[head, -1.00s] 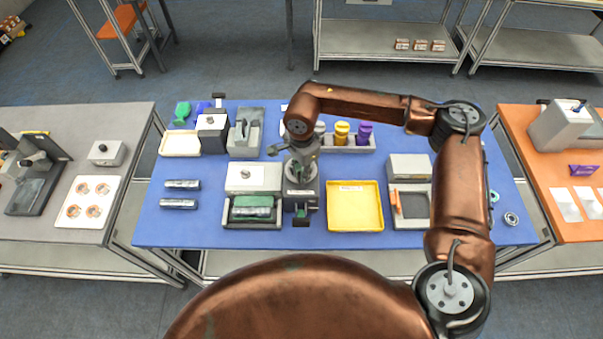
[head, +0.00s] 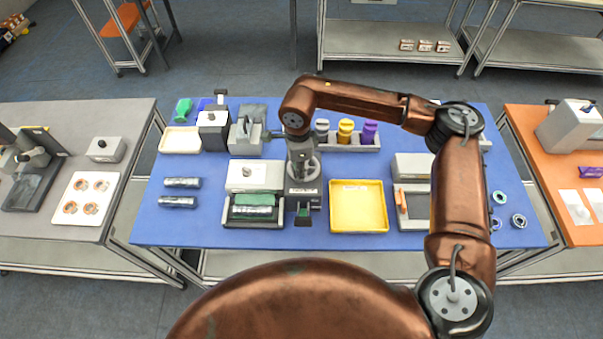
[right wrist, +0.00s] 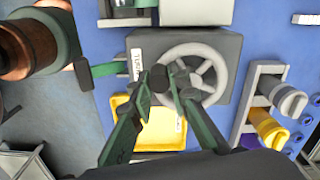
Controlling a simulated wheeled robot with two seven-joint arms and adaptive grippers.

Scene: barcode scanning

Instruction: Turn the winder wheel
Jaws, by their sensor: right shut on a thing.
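The winder (right wrist: 228,50) is a dark grey box with a light grey spoked wheel (right wrist: 211,67) on top, seen in the right wrist view. A green piece sticks out of its near side. My left gripper does not show.
A yellow tray (head: 358,228) is right of the winder. A rack with silver, yellow and purple spools (head: 370,132) stands behind. A grey box with a green-lined fixture (head: 226,212) is close on the left. Two metal cylinders (head: 182,183) lie further left. Blue table shows between things.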

